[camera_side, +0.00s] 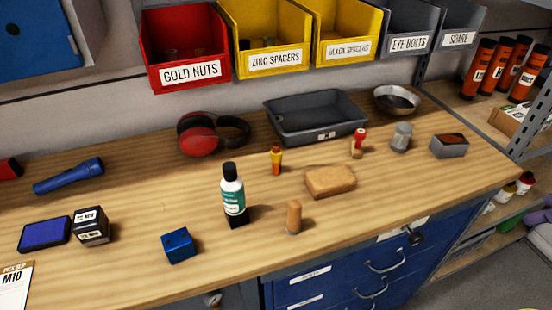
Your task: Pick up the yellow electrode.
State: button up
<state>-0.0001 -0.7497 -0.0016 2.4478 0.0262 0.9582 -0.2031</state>
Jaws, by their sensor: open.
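A small upright item with a yellow body and a red-orange lower part (276,161) stands on the workbench, in front of the grey tray and behind the tan block. It is the only small yellow thing on the bench top; I cannot tell from its shape whether it is an electrode. Nothing touches it. My gripper is not in view.
A grey tray (318,135) lies behind. A wooden-handled piece (294,216) and a blue block (180,245) are nearer the front edge.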

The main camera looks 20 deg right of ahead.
jog(key=w+a+r+n+y, duration=0.1)
jog(key=w+a+r+n, duration=0.3)
jog(key=w+r, duration=0.4)
jog(key=w+a+r+n+y, duration=0.2)
jog(key=w+a+r+n, duration=0.15)
jog(key=w+r, duration=0.45)
jog(key=n+g+y, duration=0.1)
jog(key=n+g, duration=0.3)
jog(key=n, duration=0.3)
send_over(280, 149)
jog(key=s+d, duration=0.1)
jog(key=d, duration=0.7)
notch_tip(280, 149, down, 10)
jog(key=shift+g, duration=0.5)
jog(key=shift+a+r+x, duration=0.1)
jog(key=shift+a+x, duration=0.1)
jog(key=shift+x, duration=3.35)
jog(key=shift+a+r+x, duration=0.1)
jog(key=shift+a+x, duration=0.1)
jog(key=shift+x, duration=3.4)
jog(key=shift+a+r+x, duration=0.1)
jog(key=shift+a+x, duration=0.1)
jog(key=shift+x, duration=3.35)
jog(key=shift+w+f, duration=0.1)
jog(key=shift+w, duration=0.05)
jog(key=shift+c, duration=0.3)
